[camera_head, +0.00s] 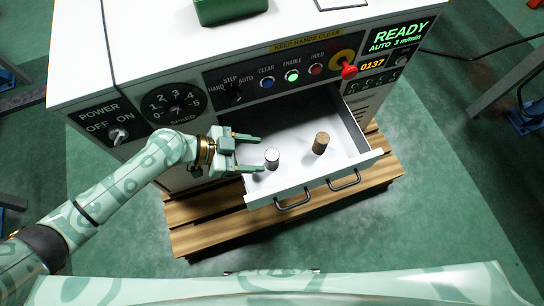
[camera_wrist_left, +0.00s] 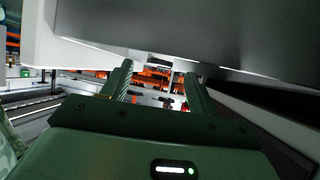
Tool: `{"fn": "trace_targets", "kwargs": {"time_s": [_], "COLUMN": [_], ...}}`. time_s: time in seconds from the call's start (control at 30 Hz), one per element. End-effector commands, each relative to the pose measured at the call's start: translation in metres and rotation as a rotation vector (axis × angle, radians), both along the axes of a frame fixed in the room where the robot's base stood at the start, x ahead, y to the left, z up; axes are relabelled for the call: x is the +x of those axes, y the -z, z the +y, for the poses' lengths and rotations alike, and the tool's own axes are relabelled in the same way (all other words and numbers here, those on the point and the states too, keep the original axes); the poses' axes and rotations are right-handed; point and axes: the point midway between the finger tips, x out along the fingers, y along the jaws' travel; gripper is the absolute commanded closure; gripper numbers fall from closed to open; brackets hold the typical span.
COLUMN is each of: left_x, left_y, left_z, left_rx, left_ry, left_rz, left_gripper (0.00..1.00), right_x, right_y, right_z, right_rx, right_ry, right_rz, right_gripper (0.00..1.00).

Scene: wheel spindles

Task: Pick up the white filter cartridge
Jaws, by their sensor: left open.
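The white filter cartridge (camera_head: 271,160), a short upright cylinder with a greyish top, stands in the open white drawer (camera_head: 290,187). My left gripper (camera_head: 257,154) reaches into the drawer from the left. Its two fingers are open and point right, with the cartridge just beyond or beside the lower fingertip. I cannot tell whether they touch. Nothing is held. In the left wrist view the open fingers (camera_wrist_left: 157,84) show with a gap between them, and I cannot make out the cartridge there. My right gripper is not in view.
A brown cylinder (camera_head: 321,143) stands in the drawer, right of the cartridge. The drawer has raised walls and two dark front handles (camera_head: 292,200). The control panel (camera_head: 250,85) rises behind, with a red knob (camera_head: 348,70). A wooden pallet (camera_head: 210,235) lies below.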

Motion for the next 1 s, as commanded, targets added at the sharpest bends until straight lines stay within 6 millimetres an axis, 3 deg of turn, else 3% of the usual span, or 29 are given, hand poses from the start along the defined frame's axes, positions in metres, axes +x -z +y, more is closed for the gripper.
{"fn": "trace_targets", "kwargs": {"time_s": [0.07,0.23,0.5,0.7,1.0], "left_x": [0.001,0.004,0.005,0.005,0.005], "left_y": [0.010,0.021,0.022,0.022,0.021], "left_z": [-0.013,-0.033,-0.037,-0.037,-0.037], "left_rx": [-0.002,-0.002,0.000,0.000,0.000], "left_ry": [0.002,0.001,0.000,0.000,0.000], "left_rz": [0.003,0.002,0.000,0.000,0.000], "left_gripper": [0.40,0.40,0.40,0.89,0.89], "right_x": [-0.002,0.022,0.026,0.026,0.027], "right_y": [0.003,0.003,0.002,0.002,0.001], "right_z": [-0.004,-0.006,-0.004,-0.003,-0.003], "right_rx": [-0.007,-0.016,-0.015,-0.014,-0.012], "right_ry": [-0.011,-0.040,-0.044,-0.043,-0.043], "right_rz": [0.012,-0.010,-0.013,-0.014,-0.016], "right_gripper": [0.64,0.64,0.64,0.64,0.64]}}
